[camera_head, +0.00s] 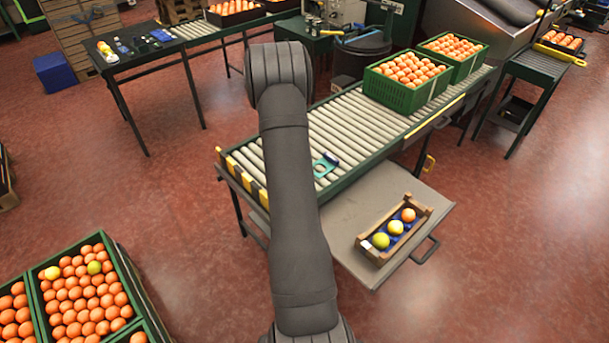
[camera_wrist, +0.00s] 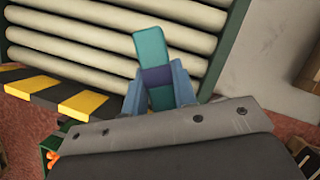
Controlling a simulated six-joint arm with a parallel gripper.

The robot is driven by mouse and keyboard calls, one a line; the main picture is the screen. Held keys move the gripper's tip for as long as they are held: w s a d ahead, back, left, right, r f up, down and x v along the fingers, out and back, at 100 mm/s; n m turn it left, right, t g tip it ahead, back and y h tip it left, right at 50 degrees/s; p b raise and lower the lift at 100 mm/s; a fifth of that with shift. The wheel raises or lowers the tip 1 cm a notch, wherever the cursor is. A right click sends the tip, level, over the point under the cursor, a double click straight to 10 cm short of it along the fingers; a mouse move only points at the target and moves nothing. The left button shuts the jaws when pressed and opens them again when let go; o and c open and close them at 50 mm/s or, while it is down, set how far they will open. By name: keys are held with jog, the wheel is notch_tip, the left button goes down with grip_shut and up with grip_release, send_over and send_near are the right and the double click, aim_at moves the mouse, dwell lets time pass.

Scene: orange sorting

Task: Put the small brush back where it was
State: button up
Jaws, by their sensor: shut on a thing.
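My gripper (camera_wrist: 157,78) is shut on a teal piece with a dark purple band, which I take for the small brush (camera_wrist: 149,46). It sticks out beyond the fingers, over the pale rollers in the wrist view; no bristles can be made out. In the head view my arm hides most of the gripper. A small teal and dark blue shape (camera_head: 325,165) shows at the arm's right edge over the roller conveyor (camera_head: 350,125); I cannot tell whether it is the brush or part of the gripper.
The conveyor's end has a black-and-yellow striped edge (camera_wrist: 60,97). Green crates (camera_head: 403,83) of oranges stand at its far end. A grey shelf (camera_head: 350,205) beside it bears a wooden crate (camera_head: 377,258) with several fruits. A dark table (camera_head: 150,62) with small items stands at back left.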

jog(key=shift+f, duration=2.8)
jog(key=shift+f, duration=0.7)
jog(key=o, duration=1.5)
jog(key=shift+r, duration=4)
